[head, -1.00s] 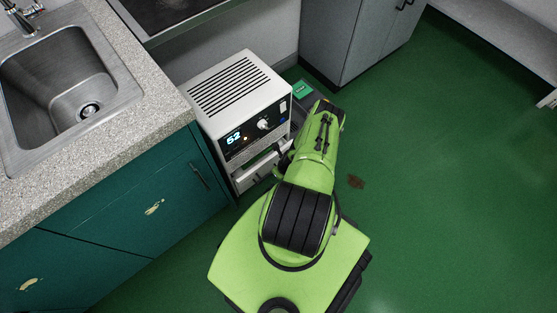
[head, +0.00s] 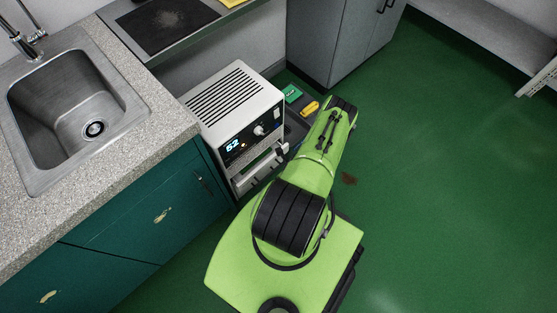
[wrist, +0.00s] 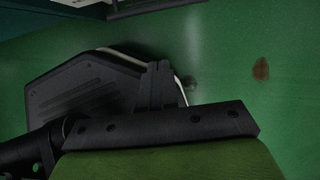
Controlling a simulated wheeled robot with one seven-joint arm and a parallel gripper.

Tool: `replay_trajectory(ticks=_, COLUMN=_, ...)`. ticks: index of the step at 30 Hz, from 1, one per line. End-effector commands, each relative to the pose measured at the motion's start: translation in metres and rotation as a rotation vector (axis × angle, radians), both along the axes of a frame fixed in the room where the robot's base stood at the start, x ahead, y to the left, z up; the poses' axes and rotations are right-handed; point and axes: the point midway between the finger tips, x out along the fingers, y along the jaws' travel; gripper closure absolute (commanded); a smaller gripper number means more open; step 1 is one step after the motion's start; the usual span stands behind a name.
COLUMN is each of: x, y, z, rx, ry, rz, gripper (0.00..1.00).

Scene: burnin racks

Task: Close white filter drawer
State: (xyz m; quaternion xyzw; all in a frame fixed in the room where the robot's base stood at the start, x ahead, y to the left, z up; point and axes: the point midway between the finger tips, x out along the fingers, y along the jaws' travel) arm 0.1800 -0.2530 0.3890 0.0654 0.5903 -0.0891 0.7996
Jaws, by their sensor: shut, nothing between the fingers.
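The white filter unit (head: 235,100) stands beside the teal cabinet in the head view, with a vented top and a lit "52" display. Its white drawer (head: 250,180) is low in the front, below the control panel. A pale bar shows across the drawer front, which seems to stand a little out; how far I cannot tell. My green arm is right of the unit and covers part of this area. In the wrist view, my gripper (wrist: 158,85) shows as dark fingers, shut and empty, above the green floor. The drawer is not recognisable there, and I see no contact with it.
A dark surface behind the unit holds a green item (head: 292,93) and a yellow item (head: 310,107). The sink counter (head: 150,150) is at left, a grey cabinet (head: 335,45) behind. Open green floor (head: 440,170) lies right.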

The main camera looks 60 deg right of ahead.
Motion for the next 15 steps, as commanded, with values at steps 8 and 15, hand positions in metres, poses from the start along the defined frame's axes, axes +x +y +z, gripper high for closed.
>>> replay_trajectory(ticks=8, x=0.018, y=-0.003, z=-0.067, rx=0.001, ry=-0.001, rz=0.000, gripper=1.00)
replay_trajectory(ticks=15, x=0.050, y=-0.011, z=-0.087, rx=-0.001, ry=-0.002, rz=0.003, gripper=1.00)
